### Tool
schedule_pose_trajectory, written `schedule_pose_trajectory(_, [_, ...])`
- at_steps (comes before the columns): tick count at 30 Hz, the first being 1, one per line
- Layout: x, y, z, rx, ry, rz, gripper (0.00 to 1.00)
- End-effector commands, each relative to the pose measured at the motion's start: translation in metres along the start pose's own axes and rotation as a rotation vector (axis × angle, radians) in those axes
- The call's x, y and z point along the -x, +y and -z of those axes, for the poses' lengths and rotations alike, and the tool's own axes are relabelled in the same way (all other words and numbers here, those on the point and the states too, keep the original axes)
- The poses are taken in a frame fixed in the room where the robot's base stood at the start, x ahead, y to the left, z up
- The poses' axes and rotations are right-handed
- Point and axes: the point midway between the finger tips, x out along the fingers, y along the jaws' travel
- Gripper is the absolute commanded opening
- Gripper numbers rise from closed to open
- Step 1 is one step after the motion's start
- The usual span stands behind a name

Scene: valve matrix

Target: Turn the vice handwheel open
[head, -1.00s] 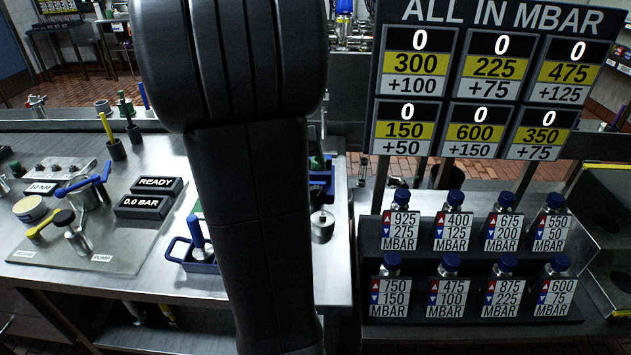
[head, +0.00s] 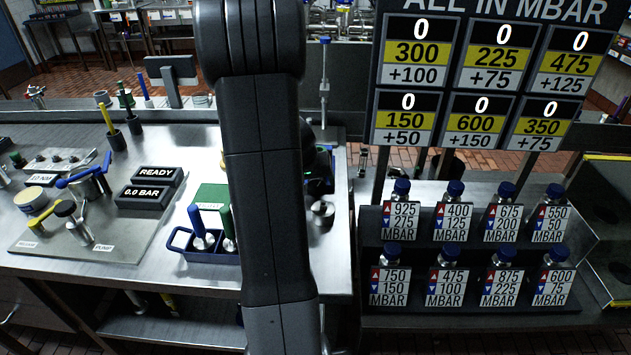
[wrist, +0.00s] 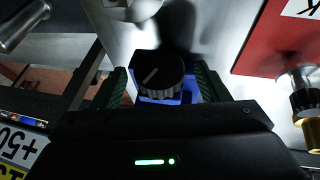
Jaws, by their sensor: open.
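In the wrist view, a black ribbed round knob (wrist: 161,75) with a white line on its face sits on a blue body (wrist: 163,98); this looks like the vice handwheel. My gripper (wrist: 164,84) is open, with one dark green ribbed finger on each side of the knob. A gap shows between the knob and each finger; I cannot tell the depth between them. In the head view, my arm hides the vice, and only a dark part of my gripper with a small green light shows beside it.
In the wrist view, a red panel (wrist: 258,42) and a brass-coloured fitting (wrist: 304,105) lie to the right. In the head view, a blue tray (head: 205,256) with handled tools and a grey weight-like piece (head: 322,212) stand near my arm. A rack of blue-capped bottles (head: 452,270) is at right.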

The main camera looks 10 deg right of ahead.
Motion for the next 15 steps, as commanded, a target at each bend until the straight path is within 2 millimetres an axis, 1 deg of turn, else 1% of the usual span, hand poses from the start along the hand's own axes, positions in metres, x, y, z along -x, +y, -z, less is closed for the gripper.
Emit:
schedule_pose_trajectory(5, [0.0000,0.0000,0.0000,0.000,0.000,0.000,0.68])
schedule_pose_trajectory(6, [0.0001,0.0000,0.0000,0.000,0.000,0.000,0.64])
schedule_pose_trajectory(8, [0.0002,0.0000,0.0000,0.000,0.000,0.000,0.52])
schedule_pose_trajectory(12, [0.0003,0.0000,0.0001,0.000,0.000,0.000,0.25])
schedule_pose_trajectory(13, [0.0003,0.0000,0.0001,0.000,0.000,0.000,0.23])
schedule_pose_trajectory(15, [0.0002,-0.0001,0.0000,0.000,0.000,0.000,0.23])
